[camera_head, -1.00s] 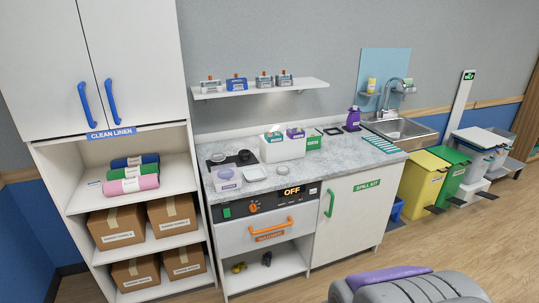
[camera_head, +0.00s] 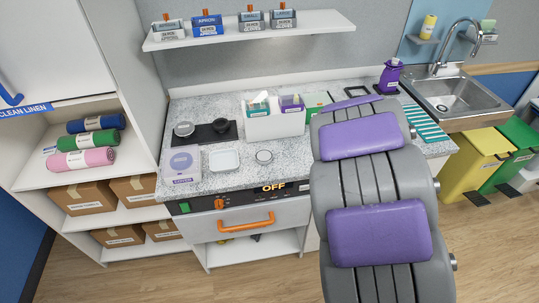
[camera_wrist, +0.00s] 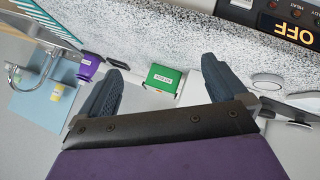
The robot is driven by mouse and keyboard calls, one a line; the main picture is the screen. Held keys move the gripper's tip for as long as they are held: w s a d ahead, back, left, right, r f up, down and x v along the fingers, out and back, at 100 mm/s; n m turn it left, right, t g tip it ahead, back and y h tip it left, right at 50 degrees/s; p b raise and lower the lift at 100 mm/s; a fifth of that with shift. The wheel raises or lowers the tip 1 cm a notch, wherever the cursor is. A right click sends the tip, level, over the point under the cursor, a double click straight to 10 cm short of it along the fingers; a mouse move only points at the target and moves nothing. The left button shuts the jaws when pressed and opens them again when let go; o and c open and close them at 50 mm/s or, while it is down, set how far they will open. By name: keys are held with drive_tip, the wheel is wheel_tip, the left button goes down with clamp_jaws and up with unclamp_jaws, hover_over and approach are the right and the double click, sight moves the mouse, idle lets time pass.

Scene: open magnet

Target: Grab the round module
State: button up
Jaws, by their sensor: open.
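Several round things lie on the counter, and I cannot tell for sure which is the round module. A small pale disc (camera_head: 264,156) lies flat right of a square white dish (camera_head: 225,160); it also shows in the wrist view (camera_wrist: 268,82). A silver round piece (camera_head: 184,129) and a dark round piece (camera_head: 222,126) sit on a black mat (camera_head: 205,136). My gripper (camera_wrist: 162,62) is open and empty in the wrist view, its fingers spread above the counter. The pale disc is to the right of its right finger. In the head view my arm hides the fingers.
A white box with packets (camera_head: 275,125) stands at the counter's back, with a green box (camera_head: 316,101) beside it. A shelf (camera_head: 250,32) hangs above. A purple bottle (camera_head: 389,76) stands by the sink (camera_head: 450,95). An orange-handled drawer (camera_head: 245,222) is below the counter.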

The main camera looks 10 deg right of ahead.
drive_tip(key=w+a+f+n+t+y, duration=0.2)
drive_tip(key=w+a+f, duration=0.1)
drive_tip(key=w+f, duration=0.1)
drive_tip(key=n+t+y+p, duration=0.1)
drive_tip(key=n+t+y, duration=0.15)
drive_tip(key=y, duration=0.85)
approach(267, 159)
drive_tip(key=w+f, duration=0.1)
drive_tip(key=w+a+m+t+b, duration=0.1)
drive_tip(key=w, duration=0.1)
drive_tip(key=shift+a+f, duration=0.15)
drive_tip(key=shift+f, duration=0.25)
drive_tip(key=a, duration=0.1)
drive_tip(key=w+a, duration=0.1)
drive_tip(key=a, duration=0.1)
drive_tip(key=shift+w+a+b, duration=0.25)
drive_tip(key=shift+w+b, duration=0.05)
drive_tip(key=w+b, duration=0.1)
drive_tip(key=w, duration=0.2)
drive_tip(key=shift+a, duration=0.1)
drive_tip(key=shift+w+f, duration=0.1)
drive_tip(key=shift+w, duration=0.35)
drive_tip(key=shift+a, duration=0.75)
drive_tip(key=shift+c, duration=1.4)
drive_tip(key=c, duration=0.3)
drive_tip(key=shift+d, duration=0.55)
drive_tip(key=c, duration=0.5)
drive_tip(key=shift+c, duration=0.5)
drive_tip(key=shift+a, duration=0.1)
